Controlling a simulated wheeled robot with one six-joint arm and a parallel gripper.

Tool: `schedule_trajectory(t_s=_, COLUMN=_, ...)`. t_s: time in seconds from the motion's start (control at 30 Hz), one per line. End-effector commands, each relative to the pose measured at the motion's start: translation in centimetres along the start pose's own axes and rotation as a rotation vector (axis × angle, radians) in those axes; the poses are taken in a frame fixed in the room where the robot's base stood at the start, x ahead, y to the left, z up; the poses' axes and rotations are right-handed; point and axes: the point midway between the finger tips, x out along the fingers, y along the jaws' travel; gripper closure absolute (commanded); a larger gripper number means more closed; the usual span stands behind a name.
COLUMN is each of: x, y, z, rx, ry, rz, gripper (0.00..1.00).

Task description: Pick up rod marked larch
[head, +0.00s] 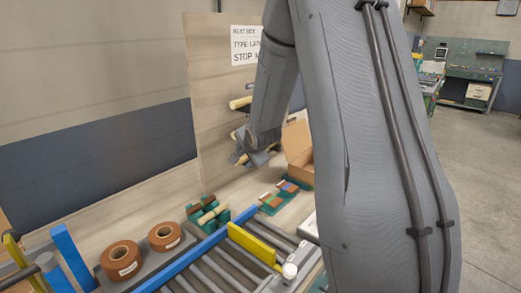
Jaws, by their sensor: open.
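In the head view, wooden rods lie in a green holder (194,216) beside the conveyor, one pale rod (212,214) among darker red-brown ones. Another pale rod end (240,102) sticks out at the back board, left of my arm. No larch marking is legible on any rod, so I cannot tell which one bears it. My gripper (243,160) is open in front of the board, above and to the right of the green holder. My own arm hides part of the board and whatever is behind it.
A roller conveyor (222,270) with a yellow bar (253,245) runs along the front. Two brown tape rolls (122,261) (165,236) sit at left. An open cardboard box (298,150) and a green tray (278,197) stand right of the holder. A sign (245,46) is partly hidden.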

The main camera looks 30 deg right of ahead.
Motion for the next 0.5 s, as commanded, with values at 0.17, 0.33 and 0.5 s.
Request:
schedule_trajectory(t_s=0.17, x=1.9, y=-0.2, z=0.0, rx=0.0, ry=-0.001, rz=0.003, gripper=0.55)
schedule_trajectory(t_s=0.33, x=3.8, y=-0.2, z=0.0, rx=0.0, ry=0.0, rz=0.001, gripper=0.55)
schedule_trajectory(t_s=0.5, x=4.6, y=-0.2, z=0.0, rx=0.0, ry=0.0, rz=0.001, gripper=0.55)
